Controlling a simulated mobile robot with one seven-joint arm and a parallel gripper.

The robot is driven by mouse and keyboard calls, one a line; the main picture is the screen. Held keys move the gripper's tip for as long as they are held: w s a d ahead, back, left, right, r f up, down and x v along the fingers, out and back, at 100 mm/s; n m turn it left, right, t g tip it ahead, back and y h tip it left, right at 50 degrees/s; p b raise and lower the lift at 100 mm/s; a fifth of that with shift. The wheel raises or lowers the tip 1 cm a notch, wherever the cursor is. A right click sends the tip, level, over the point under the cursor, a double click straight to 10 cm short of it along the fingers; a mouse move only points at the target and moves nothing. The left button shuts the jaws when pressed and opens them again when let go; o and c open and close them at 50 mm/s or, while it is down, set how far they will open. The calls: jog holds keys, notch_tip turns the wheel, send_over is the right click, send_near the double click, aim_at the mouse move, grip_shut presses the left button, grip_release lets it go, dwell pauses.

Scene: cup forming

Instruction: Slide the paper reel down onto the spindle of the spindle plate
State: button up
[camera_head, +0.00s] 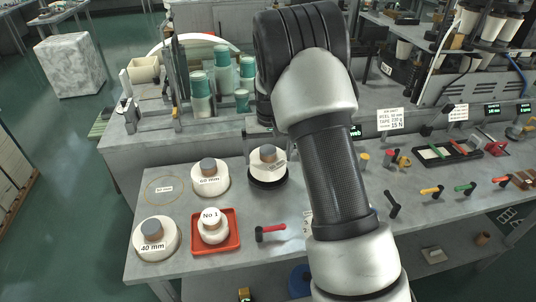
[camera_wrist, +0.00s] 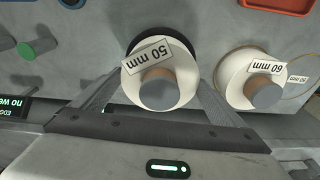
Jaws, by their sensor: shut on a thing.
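The paper reel (camera_wrist: 185,72) is white with a "50 mm" label and a brown, grey-topped core. It also shows in the head view (camera_head: 258,166). My gripper (camera_wrist: 162,78) is shut on it, one finger on each side. The black round spindle plate (camera_wrist: 150,22) shows as a dark rim under the reel, and as a dark edge below the reel in the head view (camera_head: 268,184). The reel hides most of the plate and its spindle. I cannot tell how far the reel is above the plate.
A "60 mm" reel (camera_head: 223,180) stands close on the left. A "40 mm" reel (camera_head: 165,244), a red tray (camera_head: 230,244) with a "No 1" reel, and an empty marked ring (camera_head: 148,190) lie nearby. A red-handled tool (camera_head: 270,231) lies in front.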

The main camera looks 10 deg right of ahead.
jog(key=shift+f+b, duration=0.5)
jog(key=shift+f, duration=0.3)
dwell(0.4)
jog(key=o, duration=1)
jog(key=shift+o, duration=0.2)
jog(key=shift+r+p, duration=2.45)
jog(key=shift+r, duration=1.55)
